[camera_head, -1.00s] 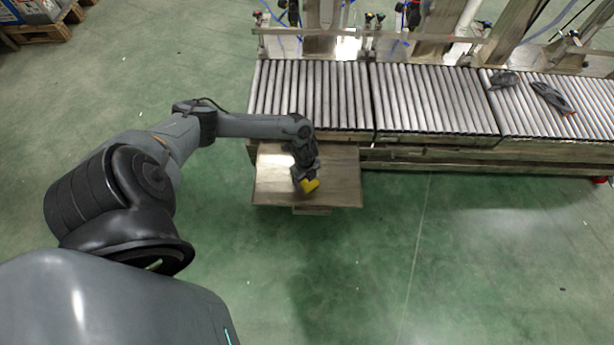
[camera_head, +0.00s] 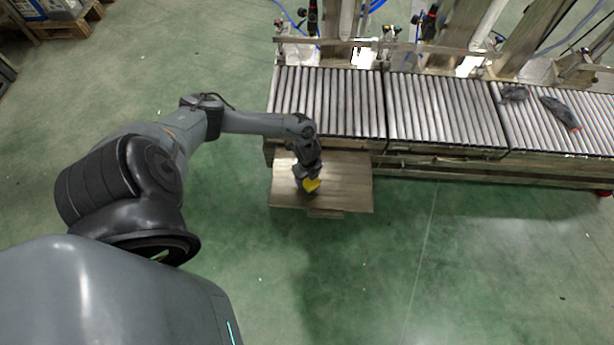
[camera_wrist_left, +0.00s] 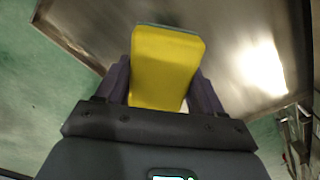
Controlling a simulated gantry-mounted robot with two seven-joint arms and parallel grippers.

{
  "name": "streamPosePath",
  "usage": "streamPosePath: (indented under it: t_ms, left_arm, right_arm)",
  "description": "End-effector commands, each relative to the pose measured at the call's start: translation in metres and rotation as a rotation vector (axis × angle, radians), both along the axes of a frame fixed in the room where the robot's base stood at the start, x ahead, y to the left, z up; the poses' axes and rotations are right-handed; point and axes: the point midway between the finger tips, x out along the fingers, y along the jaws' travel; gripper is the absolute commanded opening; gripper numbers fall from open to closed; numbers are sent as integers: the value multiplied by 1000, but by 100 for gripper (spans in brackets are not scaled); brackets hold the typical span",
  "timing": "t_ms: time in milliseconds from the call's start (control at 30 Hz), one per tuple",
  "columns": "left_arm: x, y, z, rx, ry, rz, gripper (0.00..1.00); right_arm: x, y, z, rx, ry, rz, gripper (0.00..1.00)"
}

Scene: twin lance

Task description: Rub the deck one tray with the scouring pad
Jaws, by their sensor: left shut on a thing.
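The deck one tray appears to be the flat metal plate (camera_head: 345,182) at the near side of the roller conveyor in the head view. The yellow scouring pad (camera_head: 312,185) is over the plate, left of its middle. My left gripper (camera_head: 306,181) is shut on the pad, which also shows between the two fingers in the left wrist view (camera_wrist_left: 166,68). A thin green layer shows at the pad's far edge. The plate (camera_wrist_left: 225,45) lies behind the pad there. I cannot tell whether the pad touches the plate. My right gripper is not in view.
The roller conveyor (camera_head: 445,112) runs behind the plate and off to the right, with dark items (camera_head: 558,110) on its far right rollers. Metal posts and blue hoses stand behind it. The green floor (camera_head: 400,270) in front is clear.

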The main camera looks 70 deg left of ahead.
Motion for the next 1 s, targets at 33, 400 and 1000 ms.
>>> streamPosePath:
  t_ms: [33,400,1000]
  left_arm:
    - [-1,0,9,1,2,0,43]
    - [-3,2,36,0,1,5,43]
    - [-3,2,37,1,1,61,43]
  right_arm:
    - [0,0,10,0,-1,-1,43]
    - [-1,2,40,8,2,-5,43]
    - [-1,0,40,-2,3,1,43]
